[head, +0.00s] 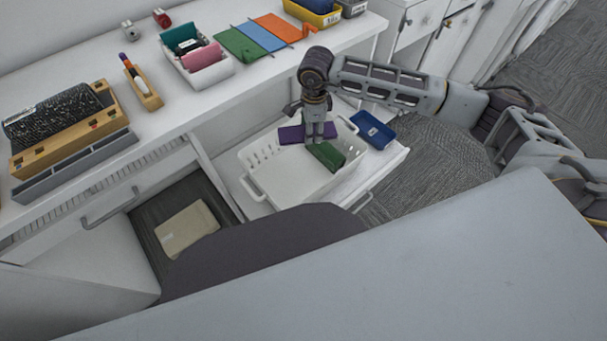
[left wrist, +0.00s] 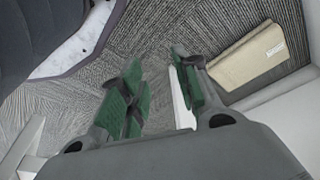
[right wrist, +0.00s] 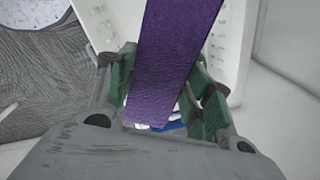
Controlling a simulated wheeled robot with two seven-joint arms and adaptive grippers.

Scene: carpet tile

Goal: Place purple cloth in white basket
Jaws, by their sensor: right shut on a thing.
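The white basket (head: 256,189) stands in the open drawer; part of its wall shows in the right wrist view (right wrist: 232,45). My right gripper (head: 319,135) points down over the basket's far right part. It is shut on the purple cloth (head: 291,134), a flat strip that runs up between its fingers in the right wrist view (right wrist: 170,65). I cannot tell whether the cloth touches the basket. My left gripper (left wrist: 163,92) is open and empty above the carpet, seen only in the left wrist view.
A blue tray (head: 373,130) sits right of the basket. A beige folded item (head: 187,228) lies low at left, also in the left wrist view (left wrist: 249,58). The white counter (head: 165,125) behind holds bins, coloured cloths and a wooden rack.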

